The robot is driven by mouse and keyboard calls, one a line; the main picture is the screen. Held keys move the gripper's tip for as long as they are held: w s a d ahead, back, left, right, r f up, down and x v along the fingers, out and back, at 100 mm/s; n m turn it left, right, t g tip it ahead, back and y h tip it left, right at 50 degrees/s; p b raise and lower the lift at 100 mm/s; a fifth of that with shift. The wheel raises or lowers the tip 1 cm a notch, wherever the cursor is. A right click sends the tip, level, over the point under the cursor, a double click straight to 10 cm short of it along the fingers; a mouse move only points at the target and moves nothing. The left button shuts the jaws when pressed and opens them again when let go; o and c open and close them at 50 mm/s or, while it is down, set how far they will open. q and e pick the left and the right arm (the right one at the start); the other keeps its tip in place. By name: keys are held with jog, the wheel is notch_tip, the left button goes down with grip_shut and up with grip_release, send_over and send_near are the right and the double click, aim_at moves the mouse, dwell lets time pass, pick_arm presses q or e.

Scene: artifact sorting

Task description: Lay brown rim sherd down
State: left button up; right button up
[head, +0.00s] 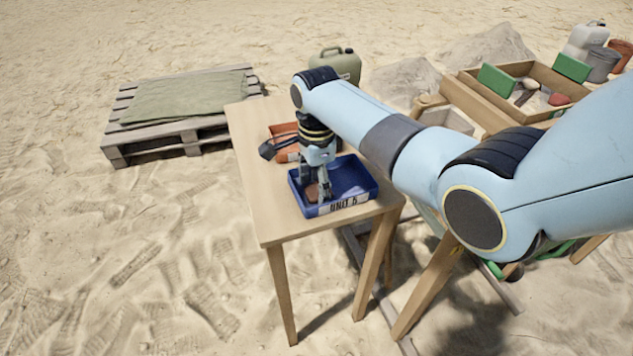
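The brown rim sherd (312,193) is a small brown piece low inside the blue tray (345,201), which is labelled "UNIT 5" or similar. My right gripper (318,190) points down into the left part of the tray, with its fingers on either side of the sherd. It looks shut on the sherd. I cannot tell whether the sherd touches the tray floor, and the fingers hide part of it. My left gripper is not in view.
A pallet with a green cloth (190,95) lies to the left. A green jerrycan (340,62) stands behind. Wooden boxes (545,75) are at the right. The table's left side is clear.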

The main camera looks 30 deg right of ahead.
aim_at(317, 190)
notch_tip(317, 190, up, 12)
jog(key=p, duration=0.2)
jog(key=shift+r, duration=0.15)
dwell(0.4)
dwell(0.3)
